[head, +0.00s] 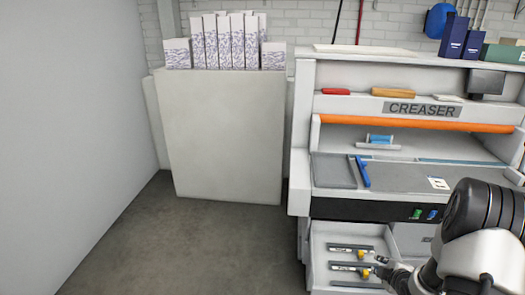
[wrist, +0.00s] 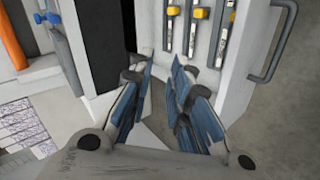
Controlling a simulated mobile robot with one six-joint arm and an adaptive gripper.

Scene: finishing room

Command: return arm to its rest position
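My arm (head: 470,235) reaches in from the lower right of the head view. My gripper (wrist: 163,75) shows in the wrist view with its two blue-padded fingers apart and nothing between them. In the head view the gripper (head: 385,272) is at the right part of an open drawer (head: 318,243), close to the tools in it. I cannot tell whether it touches them. The drawer holds several dark bars with yellow knobs (head: 365,268). These bars (wrist: 197,25) also show beyond the fingertips in the wrist view.
The creaser machine (head: 345,75) stands above the drawer, with an orange roller (head: 415,123) and a blue-handled tool (head: 363,171) on its bed. A drawer handle (wrist: 272,45) is near the gripper's right side. A pale cabinet (head: 225,135) stands left. The floor (head: 190,250) there is clear.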

